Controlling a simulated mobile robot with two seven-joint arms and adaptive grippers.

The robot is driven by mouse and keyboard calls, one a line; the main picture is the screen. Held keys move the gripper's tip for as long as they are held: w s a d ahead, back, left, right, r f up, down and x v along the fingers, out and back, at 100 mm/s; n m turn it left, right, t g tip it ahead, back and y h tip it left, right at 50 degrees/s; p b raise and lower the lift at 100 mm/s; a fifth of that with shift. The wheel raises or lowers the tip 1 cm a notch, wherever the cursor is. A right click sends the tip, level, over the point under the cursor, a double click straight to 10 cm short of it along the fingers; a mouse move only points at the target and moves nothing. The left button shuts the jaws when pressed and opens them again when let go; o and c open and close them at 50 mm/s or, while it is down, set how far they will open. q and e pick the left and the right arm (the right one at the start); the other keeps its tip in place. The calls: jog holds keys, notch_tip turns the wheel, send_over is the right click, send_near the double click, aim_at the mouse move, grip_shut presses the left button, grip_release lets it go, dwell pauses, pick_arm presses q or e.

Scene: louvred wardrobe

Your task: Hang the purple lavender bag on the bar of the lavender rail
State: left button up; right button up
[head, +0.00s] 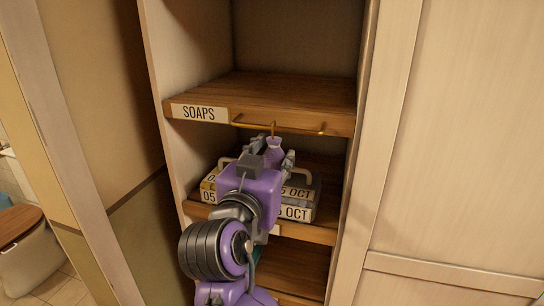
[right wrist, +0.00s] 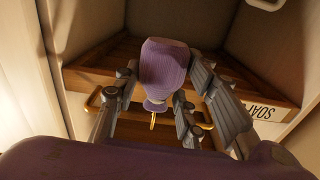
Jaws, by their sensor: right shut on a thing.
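The purple lavender bag (head: 274,146) is between the fingers of my right gripper (head: 275,154), which is shut on it, just below the upper shelf's front edge. In the right wrist view the bag (right wrist: 163,68) sits between the fingers, with a small brass hook (right wrist: 152,121) at its narrow neck. The brass bar of the lavender rail (head: 300,129) runs along the front of the shelf. In the head view the hook (head: 273,128) overlaps the bar; I cannot tell whether it is over it or only in front. My left gripper is out of view.
The upper shelf (head: 290,92) is bare and labelled SOAPS (head: 199,113). Below, boxes marked with dates (head: 295,212) stand behind my right arm on a lower shelf. The cabinet's side walls bound the space left and right.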

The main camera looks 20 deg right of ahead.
jog(key=o, duration=1.2)
jog(key=shift+o, duration=0.2)
